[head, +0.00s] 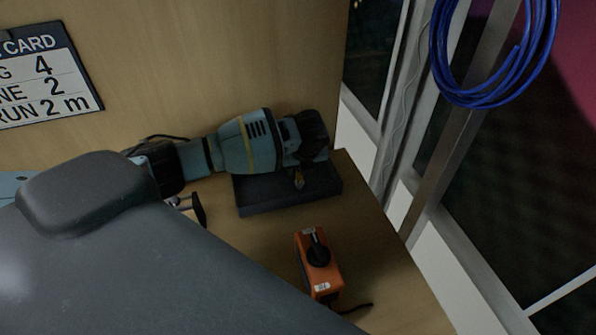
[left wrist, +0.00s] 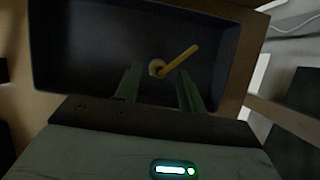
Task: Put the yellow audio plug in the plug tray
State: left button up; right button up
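The yellow audio plug (left wrist: 178,58) lies in the dark, shallow plug tray (left wrist: 85,65) in the left wrist view, tilted up to the right. In the head view the tray (head: 262,202) sits on the wooden counter and a bit of the plug (head: 298,180) shows above it. My left gripper (left wrist: 158,70) is over the tray with its two fingers apart. The plug's round end appears between the fingertips, with a gap on each side. In the head view my wrist hides the fingers and the tray's back.
An orange box with a black knob (head: 320,265) and a short dark cable stands on the counter in front of the tray. A coil of blue cable (head: 480,95) hangs at the upper right. A printed card (head: 45,78) is on the wooden wall. The counter's right edge is close to the tray.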

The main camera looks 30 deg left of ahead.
pick_arm(q)
jog(key=p+v, duration=0.1)
jog(key=v, duration=0.8)
dwell(0.7)
